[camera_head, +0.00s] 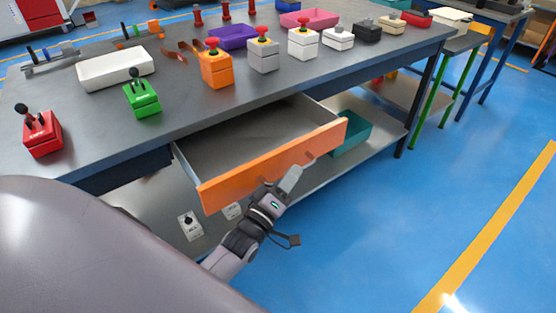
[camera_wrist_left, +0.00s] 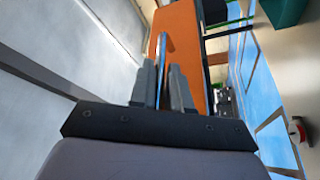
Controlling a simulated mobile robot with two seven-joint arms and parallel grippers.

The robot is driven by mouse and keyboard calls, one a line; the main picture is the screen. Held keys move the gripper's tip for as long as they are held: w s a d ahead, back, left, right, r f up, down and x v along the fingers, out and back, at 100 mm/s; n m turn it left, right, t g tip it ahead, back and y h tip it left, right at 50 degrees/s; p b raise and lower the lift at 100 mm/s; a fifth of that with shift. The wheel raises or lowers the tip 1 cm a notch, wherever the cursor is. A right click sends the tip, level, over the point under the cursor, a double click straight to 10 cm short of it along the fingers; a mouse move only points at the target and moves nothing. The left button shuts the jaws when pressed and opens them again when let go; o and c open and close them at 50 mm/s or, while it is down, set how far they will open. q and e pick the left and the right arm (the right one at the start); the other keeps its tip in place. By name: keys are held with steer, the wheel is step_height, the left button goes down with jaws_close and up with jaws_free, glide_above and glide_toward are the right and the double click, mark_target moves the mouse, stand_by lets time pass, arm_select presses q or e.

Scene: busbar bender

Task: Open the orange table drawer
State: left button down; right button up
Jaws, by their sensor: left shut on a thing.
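The table drawer has an orange front (camera_head: 262,168) and a grey inside (camera_head: 255,130). It stands pulled well out from under the dark table top, and its inside looks empty. My left gripper (camera_head: 296,172) is at the drawer front, shut on the handle (camera_head: 308,158). In the left wrist view, the two fingers of the left gripper (camera_wrist_left: 164,85) close around the thin handle bar (camera_wrist_left: 163,60), with the orange front (camera_wrist_left: 182,45) behind it. My right gripper is not in view.
On the table top (camera_head: 190,107) stand a white tray (camera_head: 116,68), a green switch box (camera_head: 142,98), a red switch box (camera_head: 42,134) and an orange button box (camera_head: 216,70). A teal bin (camera_head: 352,134) sits on the lower shelf. The blue floor (camera_head: 400,210) before the drawer is clear.

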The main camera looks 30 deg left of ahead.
arm_select(q)
steer(key=shift+s+d, duration=0.35)
steer(key=shift+d, duration=0.4)
steer(key=c, duration=1.2)
jaws_free()
steer(key=shift+o, duration=0.2)
steer(key=shift+s+f, duration=0.1)
steer(key=shift+s, duration=0.05)
steer(key=v, duration=0.7)
